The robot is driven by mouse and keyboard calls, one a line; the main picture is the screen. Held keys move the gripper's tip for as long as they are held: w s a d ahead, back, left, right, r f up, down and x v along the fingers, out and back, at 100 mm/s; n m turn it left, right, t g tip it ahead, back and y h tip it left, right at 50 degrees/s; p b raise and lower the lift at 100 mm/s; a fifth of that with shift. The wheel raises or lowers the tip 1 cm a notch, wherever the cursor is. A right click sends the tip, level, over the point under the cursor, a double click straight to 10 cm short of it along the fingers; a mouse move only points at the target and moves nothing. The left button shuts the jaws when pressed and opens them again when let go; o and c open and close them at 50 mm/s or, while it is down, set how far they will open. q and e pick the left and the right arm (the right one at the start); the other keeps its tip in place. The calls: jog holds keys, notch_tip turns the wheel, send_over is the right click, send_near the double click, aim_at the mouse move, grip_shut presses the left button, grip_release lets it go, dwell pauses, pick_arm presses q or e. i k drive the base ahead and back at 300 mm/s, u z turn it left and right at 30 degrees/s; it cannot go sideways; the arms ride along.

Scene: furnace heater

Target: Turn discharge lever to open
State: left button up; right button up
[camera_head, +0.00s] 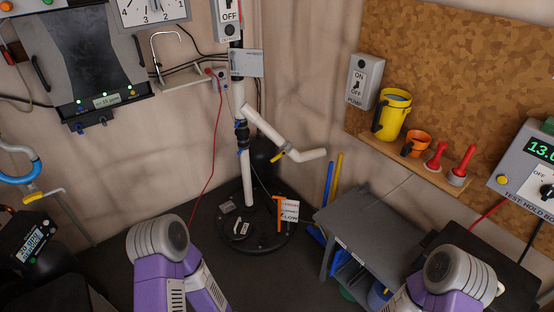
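A white pipe (246,177) rises from a round black lid in the floor, and a white branch pipe (264,126) slopes from it down to the right. A small yellow lever (278,157) sits on this branch near its bend. Another yellow lever (33,197) is on a pipe at the far left. I cannot read a label that tells which one is the discharge lever. Only purple and grey links of my two arms show at the bottom edge. Both grippers are out of view, and none of my parts touches either lever.
A grey bench (375,225) stands right of the pipe. An orange upright handle (279,214) with a small white sign (290,210) stands on the lid. A pump switch box (363,82) and a shelf with a yellow jug (391,114) are on the right wall. A thin red cord hangs left of the pipe.

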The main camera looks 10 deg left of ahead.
aim_at(283, 152)
jog(key=k, duration=1.7)
jog(key=u, duration=0.7)
jog(key=i, duration=4.15)
jog(key=z, duration=1.45)
